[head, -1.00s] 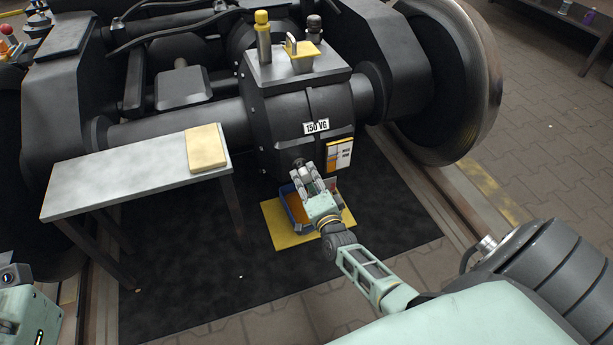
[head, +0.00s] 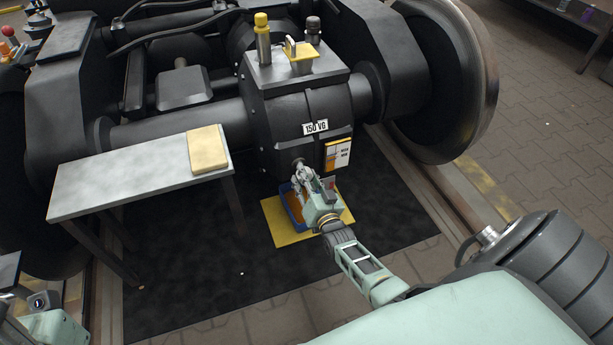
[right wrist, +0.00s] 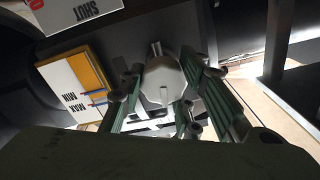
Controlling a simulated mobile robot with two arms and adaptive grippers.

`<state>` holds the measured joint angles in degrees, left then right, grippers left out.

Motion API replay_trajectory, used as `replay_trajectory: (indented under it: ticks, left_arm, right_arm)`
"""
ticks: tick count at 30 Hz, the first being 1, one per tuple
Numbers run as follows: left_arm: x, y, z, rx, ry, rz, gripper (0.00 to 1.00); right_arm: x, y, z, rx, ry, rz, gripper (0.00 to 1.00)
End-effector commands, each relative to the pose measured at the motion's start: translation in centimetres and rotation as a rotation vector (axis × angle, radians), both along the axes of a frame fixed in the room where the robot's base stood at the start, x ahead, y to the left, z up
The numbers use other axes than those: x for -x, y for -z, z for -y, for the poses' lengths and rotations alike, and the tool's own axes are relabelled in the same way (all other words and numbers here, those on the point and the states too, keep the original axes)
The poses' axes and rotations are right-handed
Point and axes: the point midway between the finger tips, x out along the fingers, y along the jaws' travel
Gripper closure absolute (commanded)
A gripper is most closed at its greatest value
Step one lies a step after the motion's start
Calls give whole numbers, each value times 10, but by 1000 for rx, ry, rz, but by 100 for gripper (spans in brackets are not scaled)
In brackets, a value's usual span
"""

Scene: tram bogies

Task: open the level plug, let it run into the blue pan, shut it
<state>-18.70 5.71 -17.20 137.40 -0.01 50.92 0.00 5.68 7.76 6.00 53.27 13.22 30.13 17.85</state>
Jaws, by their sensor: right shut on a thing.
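The level plug (right wrist: 165,82) shows in the right wrist view as a grey, many-sided knob with a short stub, between my right fingers. In the head view it sits low on the gearbox front (head: 285,130), largely hidden by the gripper. My right gripper (head: 298,171) is shut on it; its fingers lie on both sides of it in the right wrist view (right wrist: 168,88). The blue pan (head: 289,208) stands below the plug, partly covered by my gripper. Its inside looks orange-brown; I cannot tell whether liquid is running. My left gripper's fingers are not in view.
The pan stands on a yellow mat (head: 277,230) on a dark floor mat (head: 200,285). A MIN/MAX card (right wrist: 80,88) is on the housing beside the plug. A grey bench (head: 120,185) with a yellow pad (head: 207,150) stands left. A large wheel (head: 470,80) is at right.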

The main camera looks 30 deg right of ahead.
Motion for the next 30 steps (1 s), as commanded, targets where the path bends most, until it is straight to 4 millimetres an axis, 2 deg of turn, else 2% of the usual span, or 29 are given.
replay_trajectory:
  ticks: [1, 10, 25, 26, 30]
  left_arm:
    - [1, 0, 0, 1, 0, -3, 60]
    - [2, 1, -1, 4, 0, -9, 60]
    - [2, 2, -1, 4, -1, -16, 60]
    - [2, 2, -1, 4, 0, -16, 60]
    - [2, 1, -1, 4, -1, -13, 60]
  right_arm:
    - [2, 6, -2, 22, -2, -22, 95]
    - [3, 6, 0, 119, -1, -45, 95]
    - [3, 6, 2, 134, 2, -48, 95]
    - [3, 6, 2, 134, 2, -48, 68]
    - [3, 5, 2, 134, 2, -47, 56]
